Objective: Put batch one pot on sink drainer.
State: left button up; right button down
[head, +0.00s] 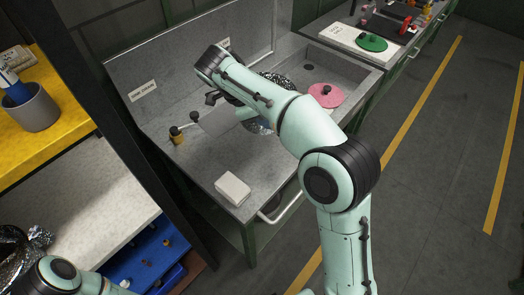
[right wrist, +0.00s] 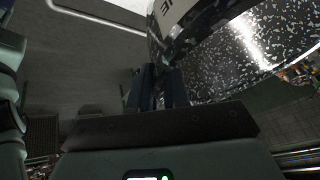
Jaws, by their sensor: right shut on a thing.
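The speckled black-and-white pot (head: 277,77) is over the sink unit in the head view, mostly hidden behind my right arm. In the right wrist view the pot (right wrist: 235,60) fills the upper right, tilted in the picture. My right gripper (right wrist: 158,85) is shut on the pot at its near edge; the exact grip point is dark. The grey sink drainer (head: 215,155) is the flat left part of the unit, with a label on its back wall. I cannot tell whether the pot touches the surface. My left gripper is out of view.
A white block (head: 232,189) lies at the drainer's front edge. A pink disc (head: 326,95) lies at the basin. Shiny speckled ware (head: 25,250) is on the left shelf. A grey cup (head: 33,108) stands on the yellow shelf.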

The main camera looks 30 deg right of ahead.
jog(key=shift+s+f+b, duration=0.1)
jog(key=shift+f+b, duration=0.6)
jog(key=shift+f, duration=7.8)
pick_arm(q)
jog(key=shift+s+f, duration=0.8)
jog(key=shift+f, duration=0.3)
pick_arm(e)
jog(key=shift+f, duration=0.2)
jog(key=c, duration=1.1)
grip_release()
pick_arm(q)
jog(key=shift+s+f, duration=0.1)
pick_arm(e)
jog(key=shift+s, duration=0.1)
jog(key=shift+r, duration=0.15)
